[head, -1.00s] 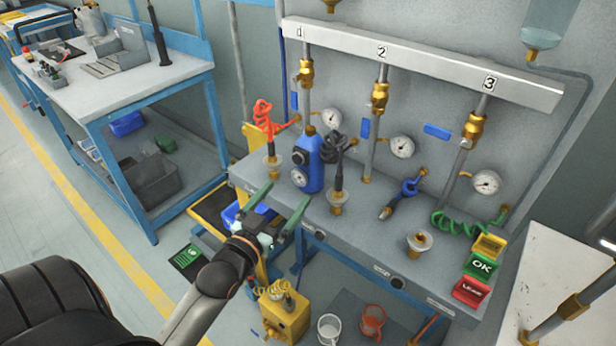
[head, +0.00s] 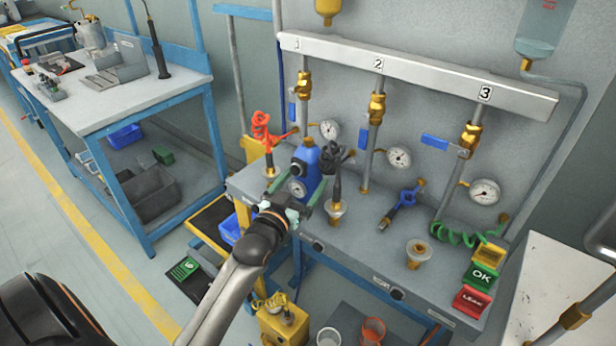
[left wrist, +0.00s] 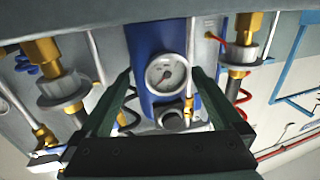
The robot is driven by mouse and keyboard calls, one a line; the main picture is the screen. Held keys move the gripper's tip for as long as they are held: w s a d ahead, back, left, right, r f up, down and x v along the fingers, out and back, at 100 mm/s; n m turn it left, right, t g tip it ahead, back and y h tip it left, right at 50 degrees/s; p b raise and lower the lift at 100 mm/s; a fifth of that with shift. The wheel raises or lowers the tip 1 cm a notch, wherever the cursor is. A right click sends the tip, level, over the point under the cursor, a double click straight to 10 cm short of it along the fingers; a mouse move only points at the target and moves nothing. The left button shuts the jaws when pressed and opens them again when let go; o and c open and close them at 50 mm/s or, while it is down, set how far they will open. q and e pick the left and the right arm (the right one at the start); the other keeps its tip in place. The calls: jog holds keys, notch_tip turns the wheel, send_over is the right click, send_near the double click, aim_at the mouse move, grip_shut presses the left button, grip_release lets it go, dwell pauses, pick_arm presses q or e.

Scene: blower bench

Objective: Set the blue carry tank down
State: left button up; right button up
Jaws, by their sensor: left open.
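The blue carry tank (head: 308,160) stands upright on the grey bench between the red coiled hose and the black coiled hose. Its round gauge faces me, and it also shows in the left wrist view (left wrist: 150,50). My left gripper (head: 296,197) is open in front of the tank, with green fingers pointing at it. In the left wrist view the fingers (left wrist: 160,82) reach either side of the tank's gauge. I cannot tell if they touch it. My right gripper does not show.
The grey bench (head: 375,245) carries brass fittings, one of them empty (head: 419,252). The red hose (head: 262,130) and black hose (head: 335,158) stand close on either side of the tank. OK and LEAK blocks (head: 473,299) sit at the right end. A yellow box (head: 283,325) is below.

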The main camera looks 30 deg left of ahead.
aim_at(308, 174)
pick_arm(q)
jog(key=shift+w+a, duration=0.2)
jog(key=shift+w, duration=1.3)
grip_shut()
jog(key=shift+r, duration=0.15)
